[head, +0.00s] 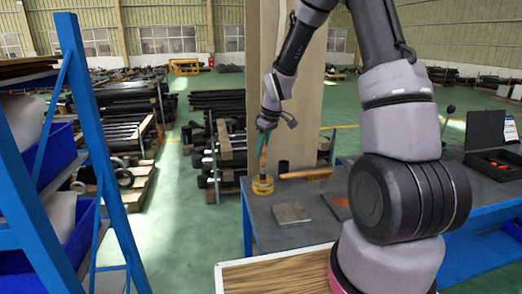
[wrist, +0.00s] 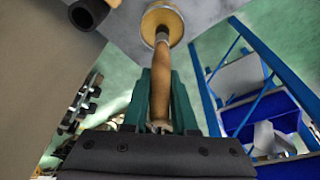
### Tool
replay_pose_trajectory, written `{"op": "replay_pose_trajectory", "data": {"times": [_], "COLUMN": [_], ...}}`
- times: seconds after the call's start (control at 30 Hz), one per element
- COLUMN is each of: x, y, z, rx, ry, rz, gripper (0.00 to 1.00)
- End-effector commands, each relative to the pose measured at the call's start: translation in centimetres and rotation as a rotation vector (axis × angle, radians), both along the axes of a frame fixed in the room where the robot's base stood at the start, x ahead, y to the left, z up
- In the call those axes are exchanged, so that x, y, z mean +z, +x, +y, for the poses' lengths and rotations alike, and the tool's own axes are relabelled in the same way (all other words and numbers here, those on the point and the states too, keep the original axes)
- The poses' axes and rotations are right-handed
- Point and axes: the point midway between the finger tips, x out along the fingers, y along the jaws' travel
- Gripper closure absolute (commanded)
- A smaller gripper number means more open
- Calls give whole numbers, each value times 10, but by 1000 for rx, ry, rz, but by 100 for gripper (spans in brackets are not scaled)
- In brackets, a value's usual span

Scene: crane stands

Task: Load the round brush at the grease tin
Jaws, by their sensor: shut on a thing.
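My gripper (head: 264,133) is shut on the wooden handle of the round brush (head: 263,157), which points down. In the wrist view the handle (wrist: 160,85) runs between the green fingers (wrist: 161,98) toward the grease tin (wrist: 176,18). The yellow grease tin (head: 263,188) stands at the left end of the bench top, directly below the brush. The brush's lower end is at the tin's opening. The bristles are hidden, and I cannot tell how deep they sit.
On the bench (head: 262,223), a wooden-handled tool (head: 306,174) and a dark cylinder (head: 283,166) lie close right of the tin. A metal plate (head: 291,212) lies in front. A blue rack (head: 95,150) stands left. An open black case (head: 485,130) sits right.

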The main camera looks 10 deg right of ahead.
Motion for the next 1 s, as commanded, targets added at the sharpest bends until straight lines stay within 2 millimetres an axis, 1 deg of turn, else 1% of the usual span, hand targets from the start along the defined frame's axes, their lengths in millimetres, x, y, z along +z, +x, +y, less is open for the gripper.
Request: {"op": "replay_pose_trajectory", "data": {"times": [0.1,0.7,0.83,1.0], "x": [11,60,66,68], "y": [1,2,1,1], "z": [0,0,0,0], "rx": [0,-1,0,-1], "ry": [0,0,0,0], "rz": [-4,-6,-6,-4], "gripper": [100,100,100,100]}}
